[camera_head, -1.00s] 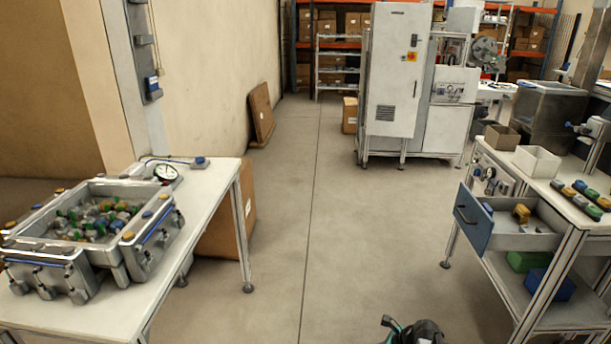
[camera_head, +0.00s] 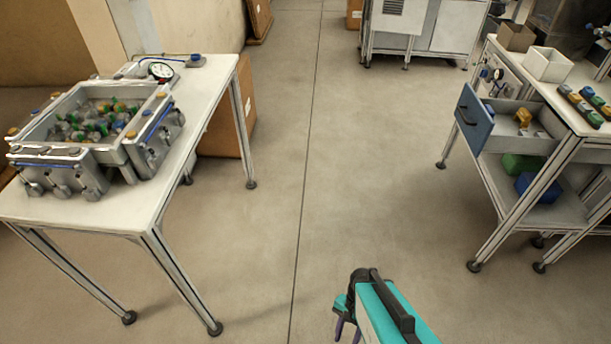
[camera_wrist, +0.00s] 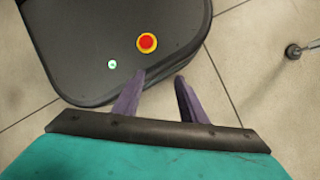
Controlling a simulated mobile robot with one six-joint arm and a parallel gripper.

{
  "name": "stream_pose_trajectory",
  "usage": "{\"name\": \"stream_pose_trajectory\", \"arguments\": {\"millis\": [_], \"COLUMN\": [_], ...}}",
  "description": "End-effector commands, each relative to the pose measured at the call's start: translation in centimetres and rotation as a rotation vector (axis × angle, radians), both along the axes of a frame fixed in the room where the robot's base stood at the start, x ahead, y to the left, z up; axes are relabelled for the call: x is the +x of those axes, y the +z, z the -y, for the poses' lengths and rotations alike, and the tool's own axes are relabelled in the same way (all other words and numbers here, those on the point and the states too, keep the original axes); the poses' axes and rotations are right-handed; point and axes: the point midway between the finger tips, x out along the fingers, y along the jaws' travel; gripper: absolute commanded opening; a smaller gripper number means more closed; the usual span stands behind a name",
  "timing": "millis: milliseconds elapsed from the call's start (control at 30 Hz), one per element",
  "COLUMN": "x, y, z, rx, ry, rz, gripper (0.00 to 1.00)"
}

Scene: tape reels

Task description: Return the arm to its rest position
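My gripper shows in the wrist view (camera_wrist: 160,92), its two purple-grey fingers apart with nothing between them. It points down toward the dark top of my own base, which carries a red and yellow button and a small green light. In the head view my teal and black arm end (camera_head: 362,310) is at the bottom, right of centre, over the open floor. A fingertip (camera_head: 345,325) shows at its lower left, partly cut by the frame edge.
A white table (camera_head: 190,110) with a metal bin (camera_head: 45,125) of small coloured parts stands left. A workbench (camera_head: 560,90) with an open drawer (camera_head: 475,118) stands right. A white machine (camera_head: 400,25) is at the back. The floor (camera_head: 300,200) between is clear.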

Motion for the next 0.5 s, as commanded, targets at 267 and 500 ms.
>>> {"name": "stream_pose_trajectory", "arguments": {"millis": [267,500], "x": [-1.1,-1.2], "y": [0.3,0.4], "z": [2.7,3.4], "rx": [0.068,0.149], "ry": [0.381,0.599], "rz": [0.006,0.008], "gripper": [0.38,0.38]}}
